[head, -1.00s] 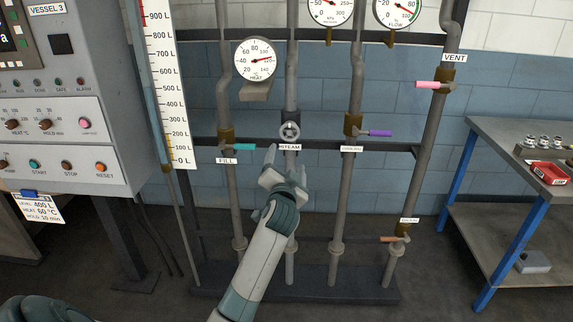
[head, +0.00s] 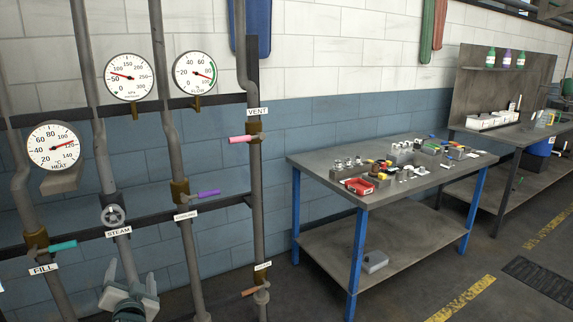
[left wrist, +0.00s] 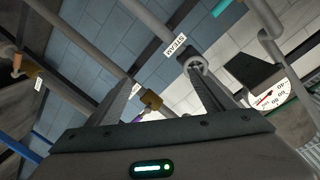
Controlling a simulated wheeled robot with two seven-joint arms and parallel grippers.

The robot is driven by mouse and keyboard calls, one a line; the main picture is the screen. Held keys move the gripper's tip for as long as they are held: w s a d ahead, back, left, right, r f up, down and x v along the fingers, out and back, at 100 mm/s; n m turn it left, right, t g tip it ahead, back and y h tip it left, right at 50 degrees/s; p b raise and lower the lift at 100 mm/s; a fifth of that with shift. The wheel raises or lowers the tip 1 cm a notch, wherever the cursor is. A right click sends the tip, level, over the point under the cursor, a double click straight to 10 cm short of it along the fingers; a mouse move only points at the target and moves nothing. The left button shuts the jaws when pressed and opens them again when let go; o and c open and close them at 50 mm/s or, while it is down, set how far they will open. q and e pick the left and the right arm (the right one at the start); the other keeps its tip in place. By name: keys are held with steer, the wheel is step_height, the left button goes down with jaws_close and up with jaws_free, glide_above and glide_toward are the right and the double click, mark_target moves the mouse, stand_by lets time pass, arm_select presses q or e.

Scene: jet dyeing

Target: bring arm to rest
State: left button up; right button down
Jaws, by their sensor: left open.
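My left gripper (head: 128,287) is at the bottom left of the head view, just below the STEAM label (head: 119,232) and the round grey steam valve wheel (head: 113,215). Its two fingers stand apart and hold nothing. In the left wrist view the open fingers (left wrist: 155,90) reach toward the pipe rack, with the STEAM label (left wrist: 175,48) beyond them. The steam wheel (left wrist: 197,68) shows near the fingertip on the right there; I cannot tell whether they touch. My right gripper is in neither view.
The pipe rack carries a teal FILL handle (head: 62,245), a purple handle (head: 207,194) and a pink VENT handle (head: 241,139) close by. A blue-legged workbench (head: 420,190) with a red tray (head: 358,186) stands to the right. Open floor lies in front of it.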

arm_select(q)
steer(key=s+d+f+m+g+h, duration=0.15)
steer(key=s+d+f, duration=0.25)
steer(key=f, duration=0.9)
steer(key=s+d+f+g+h, duration=0.15)
steer(key=s+d+f, duration=0.35)
steer(key=f, duration=0.7)
steer(key=s+d+f+g+h, duration=0.1)
steer(key=s+d+f+h, duration=0.25)
steer(key=f, duration=0.95)
steer(key=s+d+f+g, duration=0.1)
steer(key=s+d+f, duration=0.3)
steer(key=s+f, duration=0.4)
steer(key=s+d+f+n+g+h, duration=0.1)
steer(key=s+f, duration=0.7)
steer(key=s, duration=0.8)
steer(key=s+d+f+g+h, duration=0.1)
steer(key=s+d+f+g, duration=0.2)
steer(key=s, duration=0.9)
steer(key=d+f, duration=0.3)
steer(key=f, duration=0.2)
steer(key=shift+s+d+n, duration=0.3)
steer(key=shift+s+n, duration=0.05)
steer(key=shift+s, duration=0.05)
